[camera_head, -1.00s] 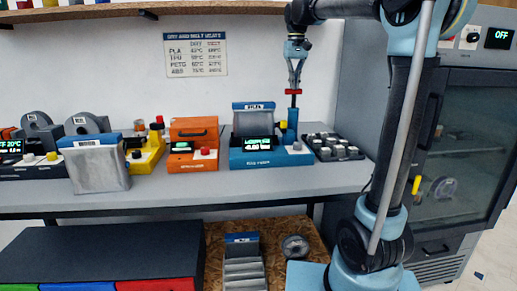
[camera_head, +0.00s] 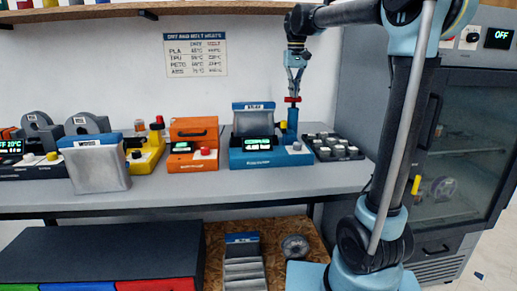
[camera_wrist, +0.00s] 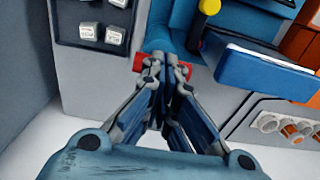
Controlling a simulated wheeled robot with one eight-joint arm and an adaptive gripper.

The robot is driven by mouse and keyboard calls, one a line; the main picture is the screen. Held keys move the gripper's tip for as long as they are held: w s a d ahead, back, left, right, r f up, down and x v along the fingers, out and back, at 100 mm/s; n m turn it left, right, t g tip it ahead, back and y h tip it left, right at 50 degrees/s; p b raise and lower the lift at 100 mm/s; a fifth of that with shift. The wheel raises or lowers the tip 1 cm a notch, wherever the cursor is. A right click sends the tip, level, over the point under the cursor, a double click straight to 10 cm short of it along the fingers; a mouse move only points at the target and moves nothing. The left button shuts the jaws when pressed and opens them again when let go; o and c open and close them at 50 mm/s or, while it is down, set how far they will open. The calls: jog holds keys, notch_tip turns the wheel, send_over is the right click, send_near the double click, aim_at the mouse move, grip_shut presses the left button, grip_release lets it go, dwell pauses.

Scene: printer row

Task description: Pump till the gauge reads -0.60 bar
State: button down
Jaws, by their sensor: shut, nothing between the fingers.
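The blue vacuum station (camera_head: 262,158) stands on the bench with a lit green gauge display (camera_head: 258,144), too small to read surely. Its blue pump cylinder (camera_head: 292,116) rises at the right rear, topped by a red crossbar handle (camera_head: 292,99). My gripper (camera_head: 293,94) points down with its shut fingertips at the handle, apparently touching its top. In the wrist view, the closed fingers (camera_wrist: 170,65) cover the middle of the red handle (camera_wrist: 147,62), whose ends show on both sides. Nothing is between the fingers. A grey bag with a blue top (camera_head: 253,117) stands upright at the station.
A dark tray of pale blocks (camera_head: 335,147) lies right of the station. An orange box unit (camera_head: 193,144), a yellow unit (camera_head: 148,155) and a grey bag (camera_head: 98,165) stand to the left. A glass-door cabinet (camera_head: 450,160) is at the right. The front bench strip is clear.

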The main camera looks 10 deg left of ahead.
jog(key=shift+f, duration=0.5)
jog(key=shift+r, duration=0.1)
notch_tip(320, 180, up, 9)
dwell(0.9)
dwell(0.5)
